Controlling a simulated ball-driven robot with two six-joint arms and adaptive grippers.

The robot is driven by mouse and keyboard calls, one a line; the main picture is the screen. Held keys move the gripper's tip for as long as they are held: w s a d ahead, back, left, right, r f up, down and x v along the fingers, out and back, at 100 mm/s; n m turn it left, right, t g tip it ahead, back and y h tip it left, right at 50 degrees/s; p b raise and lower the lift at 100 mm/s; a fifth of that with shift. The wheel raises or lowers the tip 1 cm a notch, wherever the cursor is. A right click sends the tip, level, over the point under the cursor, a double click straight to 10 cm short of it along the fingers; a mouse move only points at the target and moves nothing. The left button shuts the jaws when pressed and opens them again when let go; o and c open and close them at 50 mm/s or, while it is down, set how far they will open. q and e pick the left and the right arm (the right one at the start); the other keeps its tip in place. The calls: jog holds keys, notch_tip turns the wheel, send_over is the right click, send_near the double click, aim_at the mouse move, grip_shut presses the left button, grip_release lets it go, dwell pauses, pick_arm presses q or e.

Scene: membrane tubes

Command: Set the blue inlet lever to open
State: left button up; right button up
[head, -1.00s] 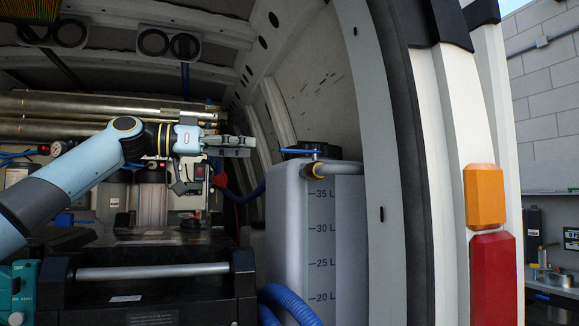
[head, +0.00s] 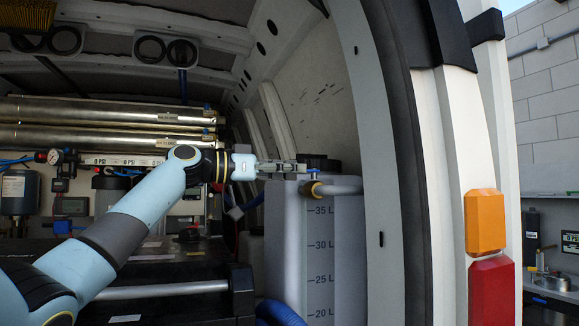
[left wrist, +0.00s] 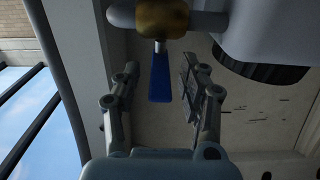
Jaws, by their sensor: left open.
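The blue inlet lever (head: 314,174) sits on a brass valve (head: 313,188) at the top of the white tank (head: 306,245). In the left wrist view the lever (left wrist: 160,82) hangs from the brass valve body (left wrist: 162,17) and lies between my two fingers, with gaps on both sides. My left gripper (head: 298,167) reaches in from the left at lever height. It also shows in the left wrist view (left wrist: 158,74), open and empty. In the head view the fingers hide part of the lever. My right gripper is not in view.
The van's side wall (head: 325,105) and door frame stand close to the right of the tank. Metal cylinders (head: 90,110) lie at the left. A black case (head: 190,270) stands below my arm.

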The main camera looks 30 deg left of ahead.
pick_arm(q)
grip_shut()
dwell(0.5)
